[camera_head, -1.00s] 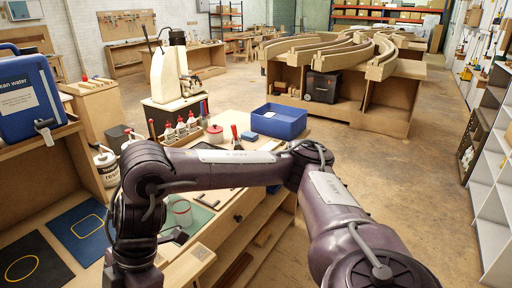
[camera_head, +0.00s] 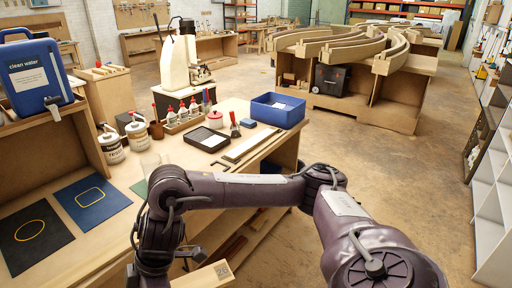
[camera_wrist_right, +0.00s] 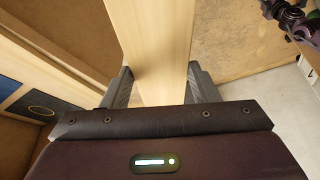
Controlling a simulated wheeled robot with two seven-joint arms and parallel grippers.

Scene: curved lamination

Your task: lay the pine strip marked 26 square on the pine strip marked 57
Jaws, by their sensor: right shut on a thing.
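In the right wrist view, my right gripper (camera_wrist_right: 160,88) is shut on a pale pine strip (camera_wrist_right: 152,35), with one finger along each side. The strip runs away from the jaws past the top of the picture. In the head view, the end of a pale strip (camera_head: 203,276) with a small dark printed mark shows at the bottom edge, beside my right wrist. I cannot read its number. A long pale strip (camera_head: 249,146) lies on the workbench (camera_head: 150,178), right of a black tray; its marking is too small to read. My left gripper is not in view.
On the bench are the black tray (camera_head: 206,140), a blue bin (camera_head: 278,110), a red-lidded pot (camera_head: 214,119) and several bottles. Two cans (camera_head: 110,143) stand to the left. Blue and black mats (camera_head: 92,202) lie at the left. The floor at the right is clear.

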